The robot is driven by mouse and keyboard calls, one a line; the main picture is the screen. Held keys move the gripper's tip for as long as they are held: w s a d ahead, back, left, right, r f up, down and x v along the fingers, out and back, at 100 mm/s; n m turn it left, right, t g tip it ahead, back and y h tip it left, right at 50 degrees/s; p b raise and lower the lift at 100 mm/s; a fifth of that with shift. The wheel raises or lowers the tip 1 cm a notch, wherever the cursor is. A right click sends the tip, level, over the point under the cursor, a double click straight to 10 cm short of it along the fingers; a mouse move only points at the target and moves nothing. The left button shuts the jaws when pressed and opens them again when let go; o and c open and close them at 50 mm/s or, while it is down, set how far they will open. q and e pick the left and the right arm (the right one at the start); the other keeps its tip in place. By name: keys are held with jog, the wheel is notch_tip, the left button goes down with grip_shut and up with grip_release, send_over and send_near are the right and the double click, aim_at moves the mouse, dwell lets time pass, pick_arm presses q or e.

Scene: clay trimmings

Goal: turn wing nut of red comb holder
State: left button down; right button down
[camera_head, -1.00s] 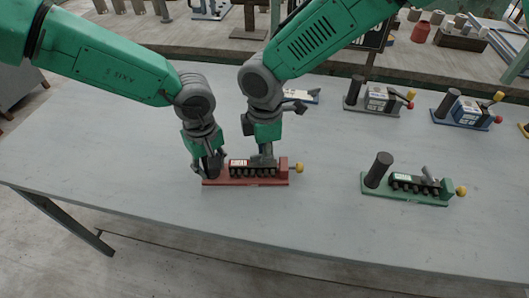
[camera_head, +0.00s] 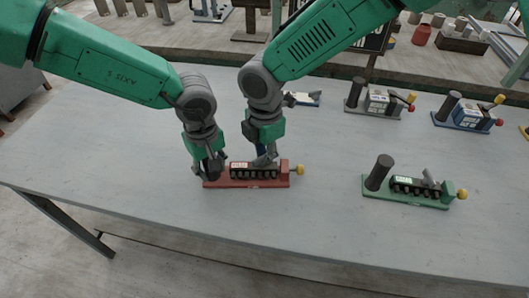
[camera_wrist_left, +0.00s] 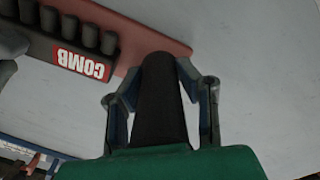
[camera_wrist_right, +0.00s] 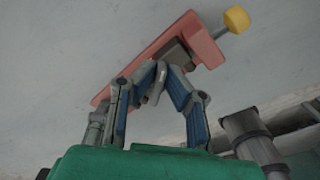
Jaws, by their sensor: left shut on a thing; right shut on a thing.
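The red comb holder (camera_head: 246,184) lies on the grey table, with a black block labelled COMB (camera_wrist_left: 83,64) on its base. A yellow knob (camera_head: 300,170) sticks out at its right end. My left gripper (camera_head: 212,170) is shut on the dark upright post (camera_wrist_left: 158,110) at the holder's left end, a finger on each side. My right gripper (camera_head: 265,160) is above the right part of the block. In the right wrist view its fingertips are shut around the grey wing nut (camera_wrist_right: 155,84); the fingers hide part of it.
A green holder (camera_head: 405,197) of the same kind stands to the right. A grey holder (camera_head: 372,111) and a blue one (camera_head: 463,122) stand behind it. Another blue item (camera_head: 302,98) lies behind my right arm. The table front is clear.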

pick_arm(q)
jog(key=shift+s, duration=0.1)
pick_arm(e)
jog(key=c, duration=1.7)
grip_release()
jog(key=shift+r, duration=0.1)
notch_tip(320, 180, up, 12)
jog(key=shift+w+f, duration=0.1)
jog(key=shift+f, duration=0.05)
pick_arm(q)
jog(key=c, duration=1.1)
grip_release()
jog(key=shift+r, duration=0.1)
